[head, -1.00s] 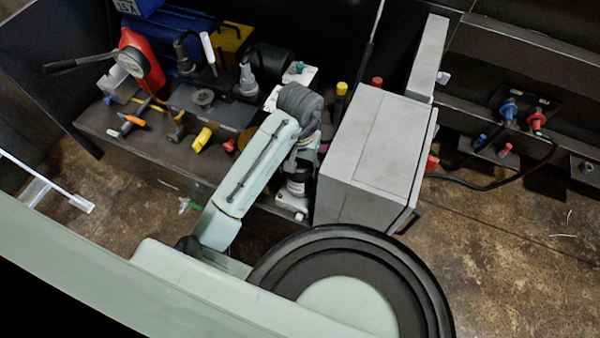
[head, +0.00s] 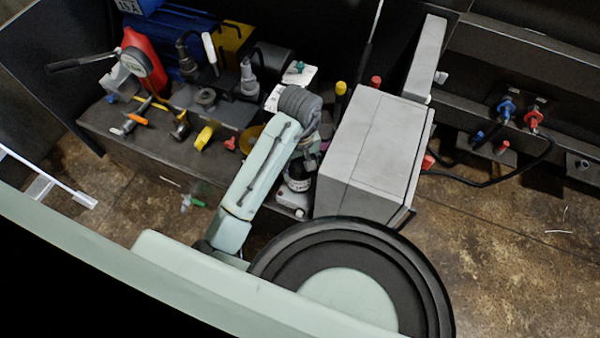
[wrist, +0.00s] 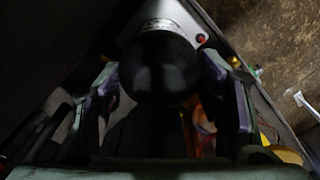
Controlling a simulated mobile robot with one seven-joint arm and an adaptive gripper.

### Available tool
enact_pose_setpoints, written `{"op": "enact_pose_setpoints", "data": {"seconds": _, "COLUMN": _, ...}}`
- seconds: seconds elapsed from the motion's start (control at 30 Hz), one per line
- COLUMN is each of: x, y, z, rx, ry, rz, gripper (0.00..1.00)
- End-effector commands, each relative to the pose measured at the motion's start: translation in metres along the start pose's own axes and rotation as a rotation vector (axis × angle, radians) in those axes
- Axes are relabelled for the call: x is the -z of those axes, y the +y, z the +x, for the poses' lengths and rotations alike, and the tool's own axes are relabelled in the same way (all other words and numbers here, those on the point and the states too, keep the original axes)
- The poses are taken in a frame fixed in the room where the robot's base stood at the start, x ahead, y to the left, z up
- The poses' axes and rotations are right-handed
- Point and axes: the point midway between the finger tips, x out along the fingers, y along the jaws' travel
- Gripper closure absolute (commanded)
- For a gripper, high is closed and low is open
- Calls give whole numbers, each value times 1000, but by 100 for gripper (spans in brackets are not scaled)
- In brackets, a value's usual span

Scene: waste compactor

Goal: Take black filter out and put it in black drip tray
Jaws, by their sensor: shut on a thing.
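The black filter (wrist: 160,70) is a dark, rounded cylinder with a white label band, between the two fingers of my gripper (wrist: 165,88) in the wrist view. My gripper is shut on it. In the head view, my gripper (head: 306,158) points down over the filter, and the filter's pale label band (head: 299,183) shows below it. The filter is upright above a light mount (head: 292,197); whether it touches the mount is hidden. I cannot make out a black drip tray.
A grey cabinet (head: 372,150) stands close on the right of my gripper. To the left, the dark bench (head: 110,130) holds a red device with a gauge (head: 134,62), a yellow part (head: 204,137) and other fittings. Open floor (head: 500,230) lies to the right.

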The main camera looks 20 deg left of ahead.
Motion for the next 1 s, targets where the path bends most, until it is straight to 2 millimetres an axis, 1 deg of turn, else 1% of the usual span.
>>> {"op": "enact_pose_setpoints", "data": {"seconds": 0.03, "x": 3, "y": -3, "z": 0, "rx": 4, "ry": 6, "rz": -44, "gripper": 72}}
{"op": "enact_pose_setpoints", "data": {"seconds": 0.1, "x": 3, "y": -3, "z": 0, "rx": 4, "ry": 6, "rz": -79, "gripper": 72}}
{"op": "enact_pose_setpoints", "data": {"seconds": 0.43, "x": 3, "y": -3, "z": 0, "rx": 4, "ry": 7, "rz": -108, "gripper": 72}}
{"op": "enact_pose_setpoints", "data": {"seconds": 0.57, "x": 3, "y": -3, "z": -1, "rx": 4, "ry": 7, "rz": -254, "gripper": 72}}
{"op": "enact_pose_setpoints", "data": {"seconds": 0.6, "x": 3, "y": -3, "z": -1, "rx": 4, "ry": 8, "rz": -312, "gripper": 77}}
{"op": "enact_pose_setpoints", "data": {"seconds": 0.63, "x": 3, "y": -3, "z": -1, "rx": 4, "ry": 8, "rz": -354, "gripper": 77}}
{"op": "enact_pose_setpoints", "data": {"seconds": 0.7, "x": 3, "y": -3, "z": -1, "rx": 4, "ry": 7, "rz": -438, "gripper": 89}}
{"op": "enact_pose_setpoints", "data": {"seconds": 0.73, "x": 2, "y": -3, "z": -1, "rx": 5, "ry": 7, "rz": -466, "gripper": 89}}
{"op": "enact_pose_setpoints", "data": {"seconds": 0.77, "x": 2, "y": -3, "z": -1, "rx": 5, "ry": 7, "rz": -490, "gripper": 96}}
{"op": "enact_pose_setpoints", "data": {"seconds": 0.87, "x": 1, "y": -3, "z": 0, "rx": 7, "ry": 5, "rz": -532, "gripper": 96}}
{"op": "enact_pose_setpoints", "data": {"seconds": 1.0, "x": 0, "y": -2, "z": 0, "rx": 9, "ry": 3, "rz": -533, "gripper": 96}}
